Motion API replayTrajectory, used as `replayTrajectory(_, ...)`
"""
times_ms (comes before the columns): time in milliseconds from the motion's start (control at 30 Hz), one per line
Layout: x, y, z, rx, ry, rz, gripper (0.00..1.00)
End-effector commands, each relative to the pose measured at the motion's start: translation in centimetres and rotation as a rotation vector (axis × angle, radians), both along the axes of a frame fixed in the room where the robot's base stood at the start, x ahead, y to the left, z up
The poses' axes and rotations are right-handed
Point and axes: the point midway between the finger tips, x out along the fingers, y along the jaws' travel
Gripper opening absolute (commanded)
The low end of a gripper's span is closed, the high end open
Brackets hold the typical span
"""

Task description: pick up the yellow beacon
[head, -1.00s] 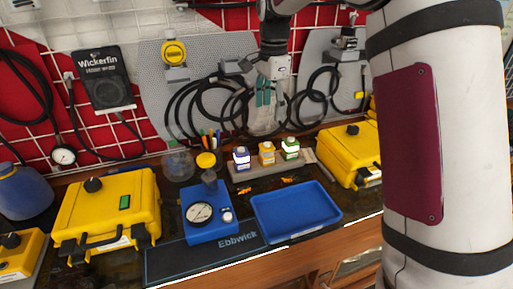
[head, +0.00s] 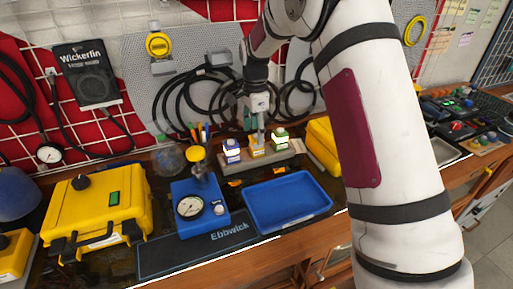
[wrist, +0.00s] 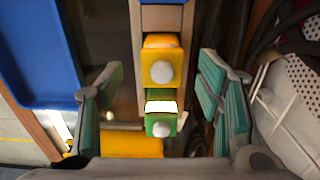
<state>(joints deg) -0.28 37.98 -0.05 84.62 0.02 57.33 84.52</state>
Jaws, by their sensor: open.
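The yellow beacon (head: 257,149), a small yellow block with a white round top, stands in a grey-tan rack (head: 233,169) between a purple-blue one (head: 231,152) and a green one (head: 280,139). My gripper (head: 256,128) is just above the yellow one and partly covers it in the head view. In the wrist view my gripper (wrist: 160,68) is open, with teal finger pads on both sides of the yellow beacon (wrist: 161,64) and apart from it. The green one (wrist: 160,118) shows just below it. The purple-blue one is not seen there.
A blue tray (head: 322,205) lies in front of the rack. A blue gauge stand (head: 205,220) is left of it. Yellow cases (head: 133,197) stand at both sides. Black hoses (head: 172,95) hang on the pegboard behind. The wrist view shows part of the tray (wrist: 70,75).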

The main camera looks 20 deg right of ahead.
Motion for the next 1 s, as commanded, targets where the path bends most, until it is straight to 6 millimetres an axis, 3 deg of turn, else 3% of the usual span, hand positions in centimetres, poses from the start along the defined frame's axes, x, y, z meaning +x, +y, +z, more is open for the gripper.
replayTrajectory(300, 0.2, -0.4, -4.1, 0.000, 0.003, 0.000, 0.60)
replayTrajectory(600, 0.3, -0.4, -4.6, 0.000, 0.001, 0.000, 0.60)
replayTrajectory(833, 0.3, -0.4, -4.6, 0.000, 0.001, 0.000, 0.08)
replayTrajectory(1000, 0.3, -0.4, -4.5, 0.000, 0.001, 0.000, 0.05)
